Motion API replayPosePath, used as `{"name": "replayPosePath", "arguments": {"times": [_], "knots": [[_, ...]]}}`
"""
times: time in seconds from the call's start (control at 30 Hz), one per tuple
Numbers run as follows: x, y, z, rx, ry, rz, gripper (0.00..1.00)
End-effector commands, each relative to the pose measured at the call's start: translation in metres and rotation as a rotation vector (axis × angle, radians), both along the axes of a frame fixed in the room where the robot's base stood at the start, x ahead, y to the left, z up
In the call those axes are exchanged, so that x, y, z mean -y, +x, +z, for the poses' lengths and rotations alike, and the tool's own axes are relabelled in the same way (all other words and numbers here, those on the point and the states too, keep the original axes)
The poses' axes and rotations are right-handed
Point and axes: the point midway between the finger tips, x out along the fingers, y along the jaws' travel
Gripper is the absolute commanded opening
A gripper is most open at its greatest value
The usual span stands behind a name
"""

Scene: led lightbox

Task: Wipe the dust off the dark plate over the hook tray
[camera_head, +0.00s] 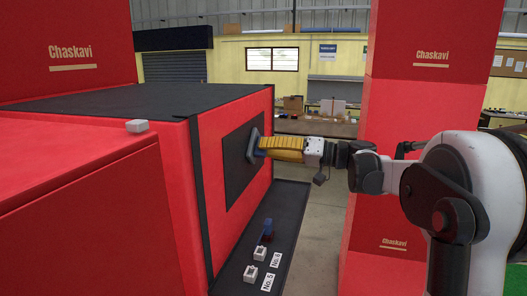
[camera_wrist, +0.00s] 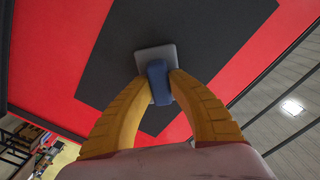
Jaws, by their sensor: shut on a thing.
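The dark plate (camera_head: 235,181) is set upright in the red side wall, above the dark hook tray (camera_head: 291,205). My gripper (camera_head: 264,147) is in front of the plate, its yellow fingers shut on the blue handle of a grey wiping pad (camera_head: 252,145). In the wrist view, the fingertips (camera_wrist: 159,84) pinch the blue handle, with the grey pad (camera_wrist: 153,52) flat against or very close to the dark plate (camera_wrist: 215,45). I cannot tell contact for certain. No dust can be made out on the plate. The pad hides part of it.
On the tray stand a blue piece (camera_head: 267,230) and two small white holders (camera_head: 259,253) beside labels reading No.5 and No.6. A small white block (camera_head: 137,126) lies on the red box at left. A red pillar (camera_head: 400,110) stands behind my arm.

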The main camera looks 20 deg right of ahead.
Motion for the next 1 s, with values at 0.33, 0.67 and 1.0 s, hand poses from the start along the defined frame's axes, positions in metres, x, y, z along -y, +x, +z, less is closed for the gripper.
{"name": "replayPosePath", "arguments": {"times": [0.33, 0.67, 1.0], "knots": [[0.010, 0.015, 0.000, 0.000, 0.000, 0.000, 0.00], [0.027, 0.036, 0.000, 0.000, 0.000, 0.000, 0.00], [0.029, 0.035, 0.000, 0.000, 0.001, -0.001, 0.00]]}}
